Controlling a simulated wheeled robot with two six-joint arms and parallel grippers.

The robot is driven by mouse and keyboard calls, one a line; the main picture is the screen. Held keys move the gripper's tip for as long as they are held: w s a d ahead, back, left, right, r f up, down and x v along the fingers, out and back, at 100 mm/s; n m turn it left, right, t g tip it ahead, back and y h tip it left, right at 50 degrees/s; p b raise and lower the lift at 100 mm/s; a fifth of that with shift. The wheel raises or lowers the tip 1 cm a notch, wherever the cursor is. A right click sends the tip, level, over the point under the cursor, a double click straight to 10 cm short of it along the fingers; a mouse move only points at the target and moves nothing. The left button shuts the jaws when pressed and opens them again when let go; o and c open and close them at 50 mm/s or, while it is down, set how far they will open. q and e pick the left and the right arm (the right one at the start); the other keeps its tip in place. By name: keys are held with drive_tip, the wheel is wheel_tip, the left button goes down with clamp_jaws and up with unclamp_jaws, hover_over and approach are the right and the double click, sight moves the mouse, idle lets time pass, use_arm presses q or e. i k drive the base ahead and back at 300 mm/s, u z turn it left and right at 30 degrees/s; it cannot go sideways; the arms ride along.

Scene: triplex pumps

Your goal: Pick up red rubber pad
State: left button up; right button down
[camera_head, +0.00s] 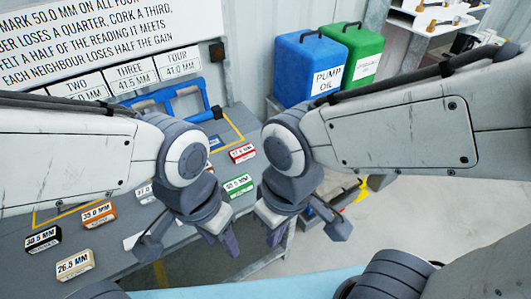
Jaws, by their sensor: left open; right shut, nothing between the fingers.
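The red rubber pad (241,153), a small block with a white number label, lies on the grey bench (130,225) near its right end. It shows in the gap between my two arms. My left gripper (223,239) hangs nearer to me than the pad, below and slightly left of it in the picture. It is open, apart from the pad. My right gripper (275,235) is nearer to me than the pad, below and right of it. It is shut and empty, beyond the bench's right edge in the picture.
A green pad (239,185) lies in front of the red one. A blue pad (215,143) is behind left. Orange (98,214), black (43,240) and cream (75,265) pads lie left. Blue (308,68) and green (360,48) oil cans stand behind.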

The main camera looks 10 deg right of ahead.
sight(238, 154)
drive_tip(key=u, duration=0.5)
drive_tip(key=k, duration=1.05)
drive_tip(key=z, duration=0.5)
drive_tip(key=i, duration=1.7)
drive_tip(key=u, duration=0.75)
